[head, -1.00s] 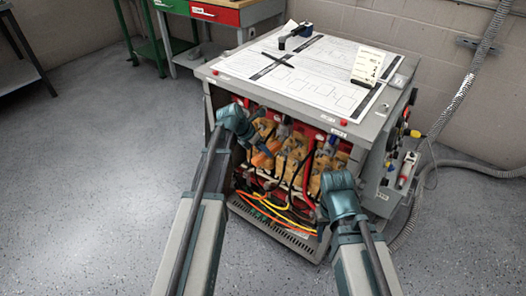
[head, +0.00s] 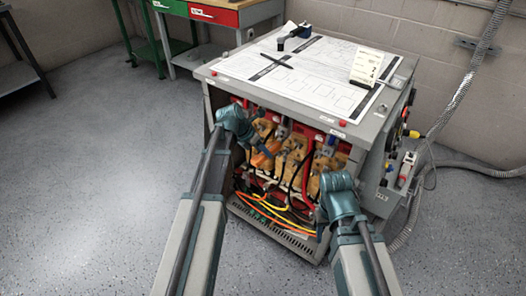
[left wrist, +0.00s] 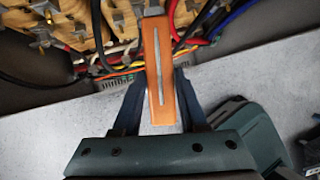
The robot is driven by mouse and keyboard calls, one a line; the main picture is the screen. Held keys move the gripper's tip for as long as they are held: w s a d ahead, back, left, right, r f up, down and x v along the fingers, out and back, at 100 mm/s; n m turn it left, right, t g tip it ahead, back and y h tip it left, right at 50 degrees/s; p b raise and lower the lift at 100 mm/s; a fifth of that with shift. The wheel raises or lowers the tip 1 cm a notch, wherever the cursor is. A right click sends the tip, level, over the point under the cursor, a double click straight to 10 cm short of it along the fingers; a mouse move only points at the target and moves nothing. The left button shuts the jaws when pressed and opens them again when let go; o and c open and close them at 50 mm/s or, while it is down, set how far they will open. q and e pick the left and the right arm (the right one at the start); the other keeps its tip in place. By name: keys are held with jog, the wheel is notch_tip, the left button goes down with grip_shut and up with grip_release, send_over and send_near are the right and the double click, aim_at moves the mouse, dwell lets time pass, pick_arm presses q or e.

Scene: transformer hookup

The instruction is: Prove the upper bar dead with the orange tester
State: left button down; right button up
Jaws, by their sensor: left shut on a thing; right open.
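The orange tester (left wrist: 158,75) is a flat orange stick with a grey stripe and a grey tip. My left gripper (left wrist: 158,98) is shut on it. The tip reaches in among the tan blocks and cables at the top of the left wrist view. In the head view the tester (head: 265,156) shows as a small orange patch inside the open front of the grey cabinet (head: 212,105), at my left gripper (head: 250,140). I cannot tell which part is the upper bar or whether the tip touches it. My right gripper (head: 321,212) is open and empty at the cabinet's front right; its fingers are largely hidden.
Tan blocks (head: 296,148) and red, black, yellow and green cables crowd the cabinet. A drawing sheet (head: 330,62), a dark blue tool (head: 297,33) and a small card (head: 367,65) are on its top. A grey hose (head: 455,90) runs at right. The floor at left is clear.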

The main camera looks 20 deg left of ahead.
aim_at(256, 166)
pick_arm(q)
jog(key=shift+s, duration=0.1)
jog(key=shift+s+a, duration=0.4)
jog(key=shift+s, duration=0.65)
jog(key=shift+s+a, duration=0.35)
jog(key=shift+s, duration=0.7)
jog(key=shift+s+a, duration=0.4)
jog(key=shift+s, duration=0.65)
